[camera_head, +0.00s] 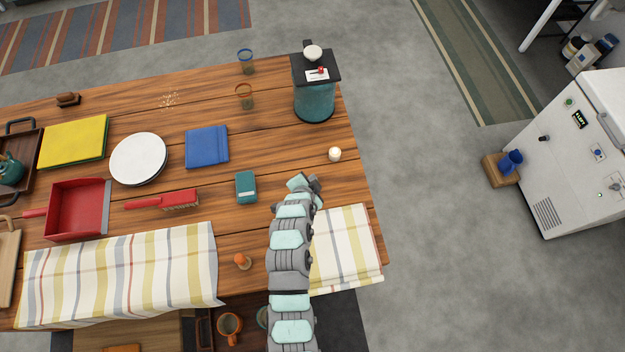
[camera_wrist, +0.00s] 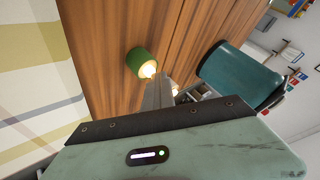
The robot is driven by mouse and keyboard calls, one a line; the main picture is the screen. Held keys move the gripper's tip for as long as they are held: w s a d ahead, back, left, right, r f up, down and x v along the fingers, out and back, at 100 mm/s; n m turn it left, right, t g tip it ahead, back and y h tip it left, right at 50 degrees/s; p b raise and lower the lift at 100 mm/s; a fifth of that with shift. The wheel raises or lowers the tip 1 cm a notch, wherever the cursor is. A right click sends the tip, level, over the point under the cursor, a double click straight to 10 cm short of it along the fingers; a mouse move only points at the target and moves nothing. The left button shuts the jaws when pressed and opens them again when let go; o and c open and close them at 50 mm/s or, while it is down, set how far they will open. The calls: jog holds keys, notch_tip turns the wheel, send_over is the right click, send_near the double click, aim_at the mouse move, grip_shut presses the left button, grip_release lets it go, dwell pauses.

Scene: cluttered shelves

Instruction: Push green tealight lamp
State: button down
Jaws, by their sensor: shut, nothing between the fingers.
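The green tealight lamp (camera_wrist: 138,62) shows in the wrist view as a short green cylinder with a glowing warm top, standing on the wooden table. My gripper (camera_wrist: 160,92) is shut and empty, its fingers close beside the lamp's lit end; I cannot tell whether they touch. In the head view my gripper (camera_head: 304,182) is low over the right part of the table, and I cannot make out the green lamp there; my arm may hide it.
A striped cloth (camera_head: 345,250) covers the front right corner. Bare wood (camera_head: 285,150) lies beyond my gripper.

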jog(key=shift+s+r, duration=0.1)
jog(key=shift+r, duration=0.1)
notch_tip(320, 180, up, 6)
jog(key=p, duration=0.2)
dwell(0.6)
dwell(0.4)
